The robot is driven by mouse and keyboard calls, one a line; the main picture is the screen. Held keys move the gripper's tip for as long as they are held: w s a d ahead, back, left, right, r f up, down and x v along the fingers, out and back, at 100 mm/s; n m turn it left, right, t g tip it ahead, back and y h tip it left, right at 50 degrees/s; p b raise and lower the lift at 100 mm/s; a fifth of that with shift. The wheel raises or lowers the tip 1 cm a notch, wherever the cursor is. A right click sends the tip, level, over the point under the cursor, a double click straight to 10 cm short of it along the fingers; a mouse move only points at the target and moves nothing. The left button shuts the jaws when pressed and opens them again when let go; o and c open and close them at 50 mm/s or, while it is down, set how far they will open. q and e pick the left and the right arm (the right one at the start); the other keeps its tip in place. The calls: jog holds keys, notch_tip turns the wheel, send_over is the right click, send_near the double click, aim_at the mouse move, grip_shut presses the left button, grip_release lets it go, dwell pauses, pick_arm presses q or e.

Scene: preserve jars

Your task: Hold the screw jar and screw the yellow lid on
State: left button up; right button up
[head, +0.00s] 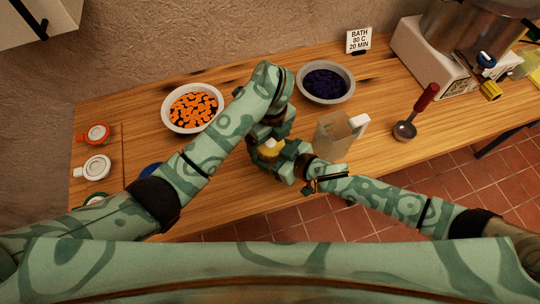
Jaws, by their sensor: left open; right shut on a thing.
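The yellow lid (269,148) shows as a small yellow patch near the middle of the table, between my two grippers. My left gripper (268,138) reaches down from above, open, with its fingers just over or around the lid. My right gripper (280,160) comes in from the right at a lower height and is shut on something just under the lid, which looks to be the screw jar. The jar itself is almost wholly hidden by the grippers. I cannot tell whether the lid sits level on it.
A bowl of orange pieces (193,107) and a bowl of dark fruit (326,82) stand behind. A clear pitcher (333,137) is close to my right gripper. Clamp-top lids (97,167) lie left; a big pot appliance stands back right.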

pick_arm(q)
jog(key=shift+r, duration=2.05)
notch_tip(320, 180, up, 3)
jog(key=shift+w+f, duration=0.1)
jog(key=shift+c, duration=0.5)
jog(key=shift+r, duration=0.4)
jog(key=shift+f, duration=4.05)
